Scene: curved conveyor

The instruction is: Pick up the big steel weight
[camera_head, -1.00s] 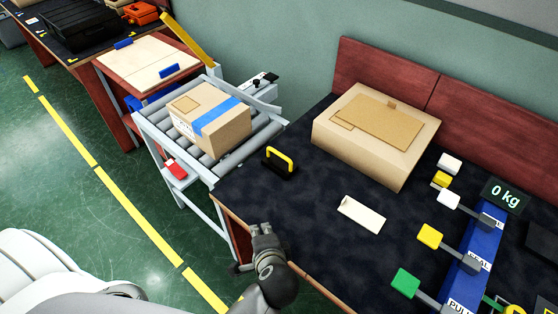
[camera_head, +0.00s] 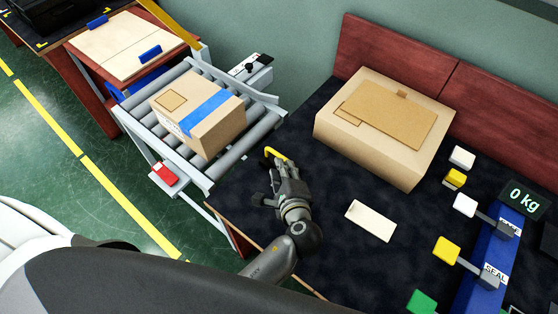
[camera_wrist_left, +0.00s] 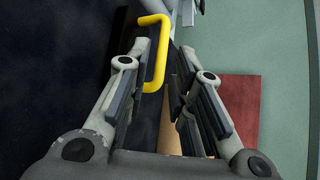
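The steel weight appears to be the dark block with a yellow handle (camera_head: 273,153) on the dark tabletop, close to the conveyor's end. My left gripper (camera_head: 276,182) is right in front of it in the head view and hides most of its dark body. I cannot tell whether a finger touches the handle. My right gripper is not in view.
A roller conveyor (camera_head: 228,160) carries a carton with blue tape (camera_head: 200,112). A larger carton (camera_head: 385,125) stands at the back of the table, with a white card (camera_head: 371,220) before it. Coloured blocks and a blue scale unit with a 0 kg display (camera_head: 524,199) stand at the right.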

